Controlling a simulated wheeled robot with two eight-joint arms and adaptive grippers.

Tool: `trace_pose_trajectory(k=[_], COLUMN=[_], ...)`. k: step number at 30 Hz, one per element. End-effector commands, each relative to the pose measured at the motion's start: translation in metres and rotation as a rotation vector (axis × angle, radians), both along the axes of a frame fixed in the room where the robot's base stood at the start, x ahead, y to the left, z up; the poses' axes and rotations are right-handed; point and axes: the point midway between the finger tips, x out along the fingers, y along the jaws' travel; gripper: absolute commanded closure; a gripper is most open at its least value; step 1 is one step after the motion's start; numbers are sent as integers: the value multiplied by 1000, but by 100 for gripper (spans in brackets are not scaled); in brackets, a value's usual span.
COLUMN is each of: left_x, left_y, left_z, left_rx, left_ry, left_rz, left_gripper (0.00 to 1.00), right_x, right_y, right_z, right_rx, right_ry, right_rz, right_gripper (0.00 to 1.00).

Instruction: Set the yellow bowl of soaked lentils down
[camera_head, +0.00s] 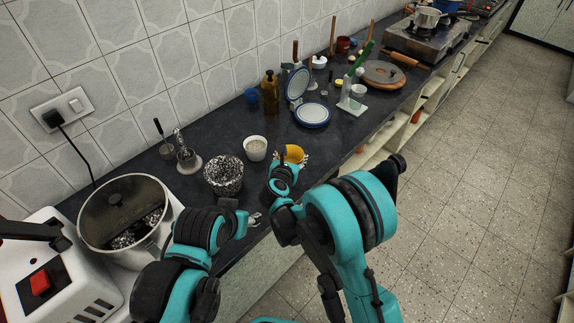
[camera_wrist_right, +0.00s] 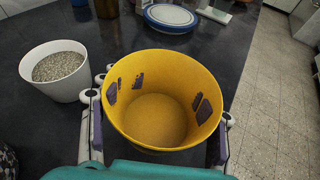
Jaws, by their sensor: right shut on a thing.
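The yellow bowl (camera_head: 294,152) is at the counter's front edge in the head view, partly hidden by my right gripper (camera_head: 290,162). In the right wrist view the yellow bowl (camera_wrist_right: 160,68) is large, upright or nearly so, with a tan-yellow layer at its bottom. My right gripper is shut on it, with a finger on each side; dark patches show on the inner wall. I cannot tell whether the bowl's base touches the counter. My left gripper (camera_head: 253,219) is low in the head view at the counter's front edge, apart from the bowl; its opening is unclear.
A white bowl of grain (camera_head: 256,149) stands just left of the yellow bowl. A dark speckled bowl (camera_head: 223,175) is farther left, beside a steel pot (camera_head: 172,235). A blue-rimmed plate (camera_head: 312,115) lies behind. Some bare dark counter (camera_head: 330,150) shows to the right.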

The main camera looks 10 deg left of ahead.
Motion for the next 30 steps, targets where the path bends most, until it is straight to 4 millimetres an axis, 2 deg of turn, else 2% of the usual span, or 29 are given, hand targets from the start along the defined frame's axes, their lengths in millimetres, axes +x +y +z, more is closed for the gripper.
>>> trace_pose_trajectory(k=[1, 6, 10, 16, 27, 28, 30], left_x=[0, 0, 0, 0, 0, 0, 0], left_y=[0, 0, 0, 0, 0, 0, 0], left_z=[-5, -8, -13, -28, -30, -30, -29], left_rx=[0, 0, 0, 0, 0, 0, 0], left_ry=[0, 0, 0, 0, 0, 0, 0], left_rz=[0, 0, 0, 0, 0, 0, 0], left_gripper=[52, 52, 52, 52, 52, 52, 52], right_x=[5, 14, 14, 14, 14, 14, 14], right_y=[7, 18, 18, 18, 17, 17, 17], right_z=[-7, -14, -25, -54, -57, -57, -56], right_rx=[0, 0, 0, 0, 0, 0, 0], right_ry=[0, 0, 0, 0, 0, 0, 0], right_rz=[1, 1, 1, 1, 0, 0, 0], right_gripper=[82, 82, 82, 82, 82, 42, 24])
